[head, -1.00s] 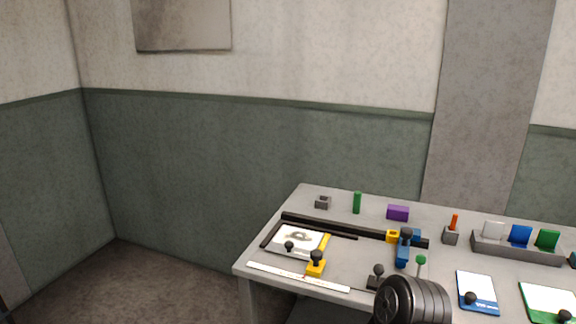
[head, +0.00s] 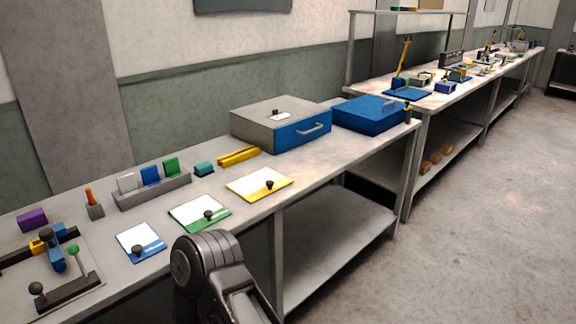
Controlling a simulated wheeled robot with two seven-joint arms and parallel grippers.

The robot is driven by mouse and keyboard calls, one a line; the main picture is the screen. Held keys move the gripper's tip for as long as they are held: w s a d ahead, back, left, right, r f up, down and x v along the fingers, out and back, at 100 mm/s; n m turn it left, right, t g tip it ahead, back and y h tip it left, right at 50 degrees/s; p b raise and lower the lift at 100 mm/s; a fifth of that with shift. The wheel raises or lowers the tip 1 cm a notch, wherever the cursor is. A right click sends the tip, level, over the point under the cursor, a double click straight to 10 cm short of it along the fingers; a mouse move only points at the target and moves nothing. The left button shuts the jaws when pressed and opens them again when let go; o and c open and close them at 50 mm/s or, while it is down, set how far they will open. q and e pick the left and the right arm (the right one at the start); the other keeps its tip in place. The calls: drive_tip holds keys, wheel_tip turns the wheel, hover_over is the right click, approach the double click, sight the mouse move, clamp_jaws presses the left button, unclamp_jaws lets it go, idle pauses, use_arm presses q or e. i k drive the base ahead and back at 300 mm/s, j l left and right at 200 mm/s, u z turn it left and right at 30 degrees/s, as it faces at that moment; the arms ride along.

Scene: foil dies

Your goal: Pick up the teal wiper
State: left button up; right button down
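A small teal block (head: 204,169), which looks like the teal wiper, lies on the workbench (head: 330,163). It sits just right of the grey card holder (head: 152,192) and left of the yellow bar (head: 239,156). Nothing touches it. One of my dark arm links shows at the bottom centre, in front of the bench, well short of the teal block. Neither of my grippers shows in the head view.
A grey box with a blue drawer (head: 302,132) and a blue case (head: 368,114) stand to the right. Open floor lies right of the bench.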

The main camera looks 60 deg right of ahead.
sight(203, 168)
drive_tip(key=z, duration=1.35)
drive_tip(key=u, duration=1.35)
drive_tip(key=k+l+u, duration=0.1)
drive_tip(key=l+u, duration=0.2)
drive_tip(key=k+l+u, duration=0.25)
drive_tip(key=l, duration=0.15)
drive_tip(key=l+u, duration=0.3)
drive_tip(key=k+l, duration=0.45)
drive_tip(key=l, duration=0.2)
drive_tip(key=k+l+u, duration=0.15)
drive_tip(key=k+l, duration=0.3)
drive_tip(key=l, duration=0.2)
